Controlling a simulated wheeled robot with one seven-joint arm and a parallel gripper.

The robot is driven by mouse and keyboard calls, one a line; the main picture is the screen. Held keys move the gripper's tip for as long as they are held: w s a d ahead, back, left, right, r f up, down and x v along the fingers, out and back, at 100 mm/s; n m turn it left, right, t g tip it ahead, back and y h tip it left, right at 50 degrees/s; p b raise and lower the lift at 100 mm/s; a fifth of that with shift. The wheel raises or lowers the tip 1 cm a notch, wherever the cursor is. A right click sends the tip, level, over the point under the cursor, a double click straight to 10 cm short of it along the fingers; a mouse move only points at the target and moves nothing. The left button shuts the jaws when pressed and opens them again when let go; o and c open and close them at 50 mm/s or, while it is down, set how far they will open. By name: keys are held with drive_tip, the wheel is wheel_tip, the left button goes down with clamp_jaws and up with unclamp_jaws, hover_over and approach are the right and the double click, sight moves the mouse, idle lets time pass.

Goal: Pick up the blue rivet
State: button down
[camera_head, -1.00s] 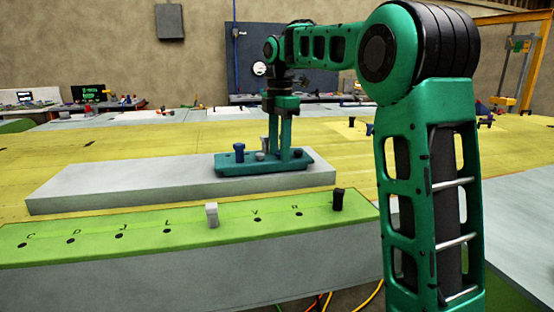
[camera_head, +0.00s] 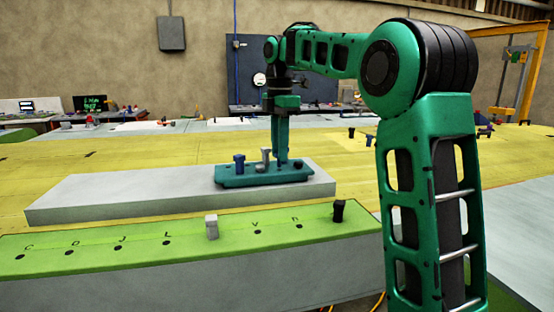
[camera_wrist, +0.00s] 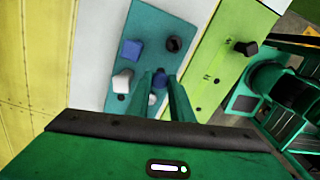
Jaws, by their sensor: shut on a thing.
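My gripper (camera_head: 281,160) is low over the teal tray (camera_head: 225,180), its fingers close together. In the wrist view my gripper (camera_wrist: 160,88) is shut on a small blue rivet (camera_wrist: 158,83), mostly hidden between the fingers. In the head view a blue rivet (camera_head: 239,163) stands upright on the tray's left part, and a whitish rivet (camera_head: 265,155) stands beside the fingers. The wrist view shows a blue block-topped piece (camera_wrist: 131,50), the whitish rivet (camera_wrist: 122,80) and a dark round piece (camera_wrist: 174,44) on the tray. I cannot tell whether any rivet is lifted.
The tray rests on a pale grey slab (camera_head: 100,195). In front is a green strip (camera_head: 120,255) with lettered holes, a whitish rivet (camera_head: 211,226) and a black rivet (camera_head: 339,210). The yellow surface (camera_head: 120,152) behind is mostly clear.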

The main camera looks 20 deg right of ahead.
drive_tip(key=s+a+r, duration=0.4)
drive_tip(key=a+r, duration=0.4)
drive_tip(key=a, duration=0.2)
drive_tip(key=shift+s+a, duration=0.4)
